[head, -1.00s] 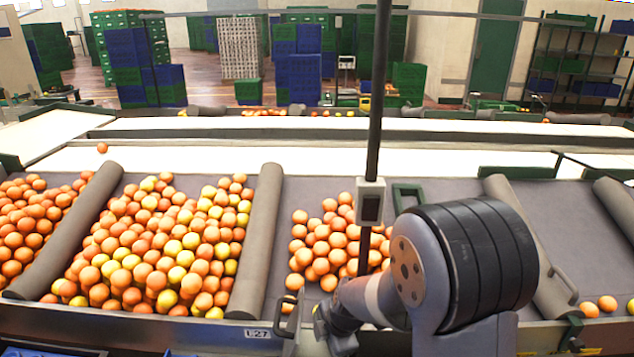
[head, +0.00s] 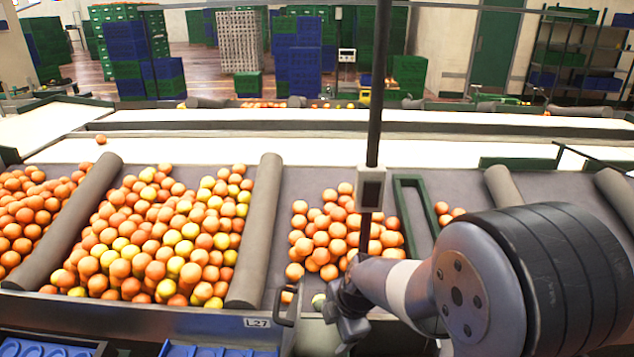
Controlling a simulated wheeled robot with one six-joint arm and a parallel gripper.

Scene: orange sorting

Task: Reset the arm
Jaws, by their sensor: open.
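My gripper (head: 345,328) is low in the middle of the head view, at the front edge of the sorting table, beside the black handle. My own arm covers the right front of the view. The fingers are small and dark, and I see no orange held between them. A group of oranges (head: 328,238) lies on the grey table bay behind my gripper. A pale yellow-green fruit (head: 319,300) lies just left of my gripper, apart from the group.
Padded grey dividers (head: 257,230) separate the bays. A fuller bay of mixed orange and yellow fruit (head: 150,240) lies left. A thin dark post with a grey box (head: 371,190) stands behind my arm. Blue trays (head: 222,350) sit at the front edge. White conveyors (head: 300,147) run behind.

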